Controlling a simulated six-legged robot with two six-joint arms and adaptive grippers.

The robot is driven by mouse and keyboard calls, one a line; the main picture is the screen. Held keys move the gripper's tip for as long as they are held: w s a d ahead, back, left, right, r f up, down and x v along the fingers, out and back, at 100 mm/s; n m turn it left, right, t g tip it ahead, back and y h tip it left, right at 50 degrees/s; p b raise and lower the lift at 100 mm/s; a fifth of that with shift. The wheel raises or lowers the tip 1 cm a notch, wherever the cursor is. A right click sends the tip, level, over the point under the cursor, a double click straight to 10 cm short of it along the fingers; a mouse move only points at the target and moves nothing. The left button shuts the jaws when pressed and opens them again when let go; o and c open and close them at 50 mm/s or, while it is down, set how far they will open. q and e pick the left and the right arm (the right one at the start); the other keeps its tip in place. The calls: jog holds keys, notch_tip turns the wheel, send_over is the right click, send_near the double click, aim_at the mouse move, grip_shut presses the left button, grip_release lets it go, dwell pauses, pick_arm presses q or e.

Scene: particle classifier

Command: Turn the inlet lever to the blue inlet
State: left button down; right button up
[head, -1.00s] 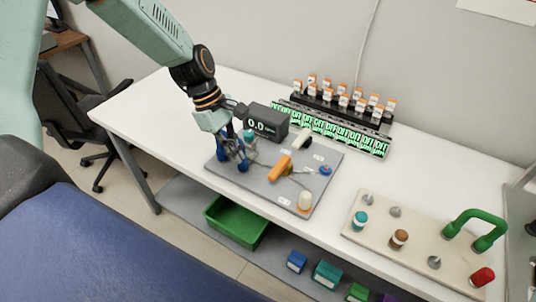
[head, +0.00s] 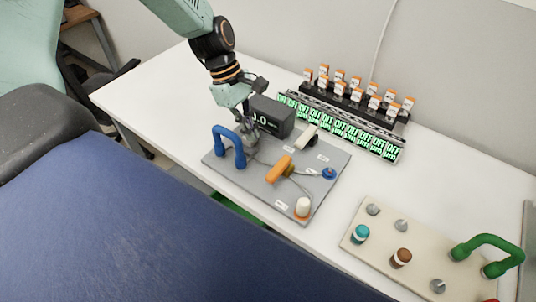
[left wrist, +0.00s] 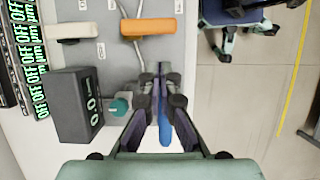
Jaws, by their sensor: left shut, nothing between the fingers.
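The orange lever (head: 280,168) lies on the middle of the grey board (head: 262,190), with thin hoses beside it. In the left wrist view it is the orange bar (left wrist: 148,27) beyond the fingers. A round blue fitting (head: 329,173), which looks like the blue inlet, is at the board's right edge. A white fitting with an orange base (head: 302,207) is at the front corner. My left gripper (head: 250,138) is shut and empty, behind the blue arched handle (head: 228,146) and apart from the orange lever. My right gripper is not in view.
A dark display box (head: 271,115) and a white lever (head: 306,134) are close by the left gripper. A teal fitting (left wrist: 120,105) shows beside the fingers. A row of green-lit displays (head: 340,130) and a beige board (head: 400,245) stand on the white table.

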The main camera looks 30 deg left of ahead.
aim_at(279, 170)
pick_arm(q)
jog(key=b+x, duration=0.3)
jog(key=x, duration=0.6)
jog(key=shift+s+f, duration=0.1)
jog(key=shift+f, duration=0.45)
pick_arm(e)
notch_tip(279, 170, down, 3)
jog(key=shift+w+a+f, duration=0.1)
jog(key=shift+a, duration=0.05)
pick_arm(q)
jog(key=shift+d+r, duration=0.1)
jog(key=shift+r, duration=0.05)
